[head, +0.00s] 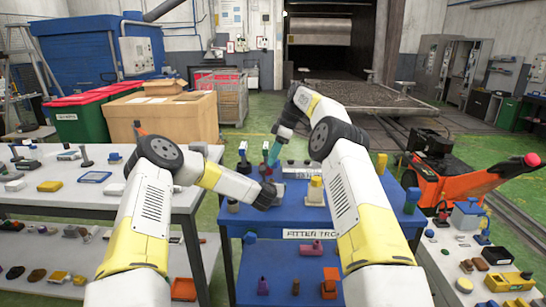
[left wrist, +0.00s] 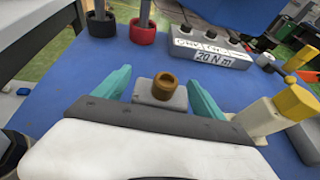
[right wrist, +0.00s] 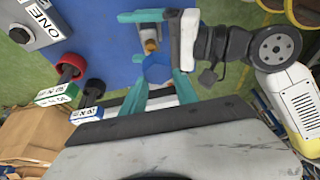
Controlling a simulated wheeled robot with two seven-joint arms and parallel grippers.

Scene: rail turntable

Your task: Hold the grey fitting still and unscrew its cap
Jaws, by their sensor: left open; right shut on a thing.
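The grey fitting (left wrist: 145,96) sits on the blue table between the fingers of my left gripper (left wrist: 160,90). These teal fingers are open, one on each side of it. A round brown neck (left wrist: 165,82) with an open top stands on the fitting. My right gripper (right wrist: 158,78) is shut on a blue six-sided cap (right wrist: 157,68), seen in the right wrist view. The cap appears apart from the brown neck (right wrist: 150,45).
A grey block marked 20 N m (left wrist: 208,52) stands beyond the fitting. Pegs in a black base (left wrist: 101,24) and a red base (left wrist: 142,32) stand behind it. A yellow-topped post (left wrist: 297,102) is close on the right. Side benches (head: 90,190) hold many small parts.

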